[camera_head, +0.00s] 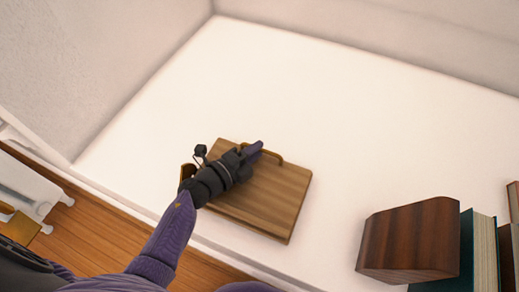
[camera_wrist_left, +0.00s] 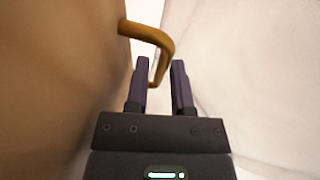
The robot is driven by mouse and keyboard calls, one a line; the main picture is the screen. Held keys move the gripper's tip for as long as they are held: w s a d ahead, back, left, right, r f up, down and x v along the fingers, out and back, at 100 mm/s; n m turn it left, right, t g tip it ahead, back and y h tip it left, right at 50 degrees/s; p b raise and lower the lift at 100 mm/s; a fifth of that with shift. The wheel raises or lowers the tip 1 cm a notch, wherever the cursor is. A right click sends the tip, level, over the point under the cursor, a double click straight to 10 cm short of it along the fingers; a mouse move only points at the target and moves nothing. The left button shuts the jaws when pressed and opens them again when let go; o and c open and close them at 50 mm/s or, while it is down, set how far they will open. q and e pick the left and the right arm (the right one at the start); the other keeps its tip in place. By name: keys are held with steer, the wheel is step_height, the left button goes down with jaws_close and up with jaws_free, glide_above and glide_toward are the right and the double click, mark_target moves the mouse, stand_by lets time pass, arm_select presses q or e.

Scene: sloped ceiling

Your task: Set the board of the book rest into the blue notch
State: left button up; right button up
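The wooden board (camera_head: 255,208) of the book rest is on the white surface, left of the middle in the head view, with a brass-coloured bar handle (camera_head: 272,157) near its far edge. My left gripper (camera_head: 256,148) reaches over the board to this handle. In the left wrist view, the handle (camera_wrist_left: 158,42) comes out of the board (camera_wrist_left: 60,90) and bends down between the two purple fingers (camera_wrist_left: 160,68). The fingers stand apart with a gap around the bar, and I see no clear grip. The blue notch is not visible. My right gripper is not in view.
A dark wooden block (camera_head: 410,240) and several books (camera_head: 484,250) stand at the lower right. A small brown piece (camera_head: 188,171) shows at the board's left. The white surface (camera_head: 300,85) is clear behind the board, up to the walls.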

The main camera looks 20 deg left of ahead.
arm_select(q)
steer(key=shift+w+d+f, duration=0.15)
steer(key=shift+w+d, duration=0.15)
steer(key=shift+w, duration=0.35)
jaws_close()
stand_by(1.0)
